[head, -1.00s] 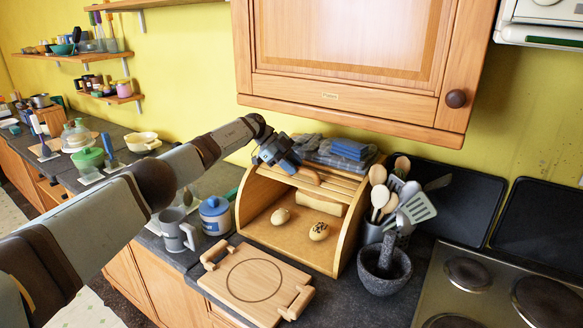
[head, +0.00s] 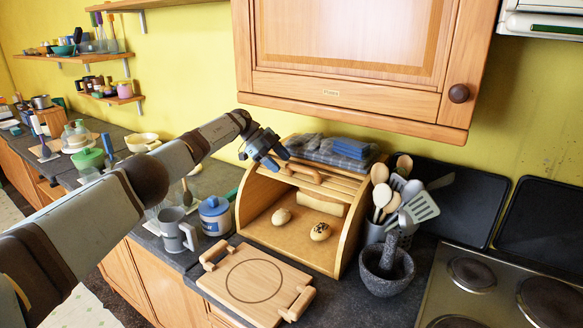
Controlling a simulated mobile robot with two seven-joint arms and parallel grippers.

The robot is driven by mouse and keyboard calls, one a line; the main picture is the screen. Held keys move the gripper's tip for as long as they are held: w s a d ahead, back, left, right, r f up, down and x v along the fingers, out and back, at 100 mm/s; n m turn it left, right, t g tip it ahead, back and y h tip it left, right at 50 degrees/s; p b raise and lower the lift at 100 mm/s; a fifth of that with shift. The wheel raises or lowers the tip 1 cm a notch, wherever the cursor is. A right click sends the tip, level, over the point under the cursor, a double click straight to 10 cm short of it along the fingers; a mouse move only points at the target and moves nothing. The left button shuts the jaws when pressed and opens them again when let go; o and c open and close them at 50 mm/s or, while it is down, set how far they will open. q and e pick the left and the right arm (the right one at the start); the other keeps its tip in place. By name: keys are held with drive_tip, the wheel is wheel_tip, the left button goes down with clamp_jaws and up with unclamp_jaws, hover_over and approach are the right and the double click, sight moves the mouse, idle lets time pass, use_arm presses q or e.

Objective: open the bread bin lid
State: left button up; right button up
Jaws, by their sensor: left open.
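The wooden bread bin (head: 345,238) stands on the dark counter. Its slatted roll lid (head: 338,189) is rolled up at the top, and the front is open. The lid's wooden handle (head: 304,172) sits near the top edge. Two bread rolls (head: 320,232) and a pale loaf (head: 320,203) lie inside. My left gripper (head: 277,160) is open and empty, just left of and above the handle, apart from it as far as I can tell. My right gripper is not in view.
A wooden board (head: 254,281) lies in front of the bin. A blue-lidded jar (head: 215,215) and a grey mug (head: 176,232) stand to the left. A utensil pot (head: 379,233) and stone mortar (head: 386,268) stand right. Folded cloths (head: 340,150) lie on top. A cupboard (head: 350,70) hangs above.

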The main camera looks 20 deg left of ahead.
use_arm(q)
drive_tip(key=s+a+b, duration=0.1)
drive_tip(key=a+b, duration=0.2)
drive_tip(key=a, duration=0.5)
drive_tip(key=shift+s, duration=0.2)
drive_tip(key=shift+d, duration=0.1)
idle(0.3)
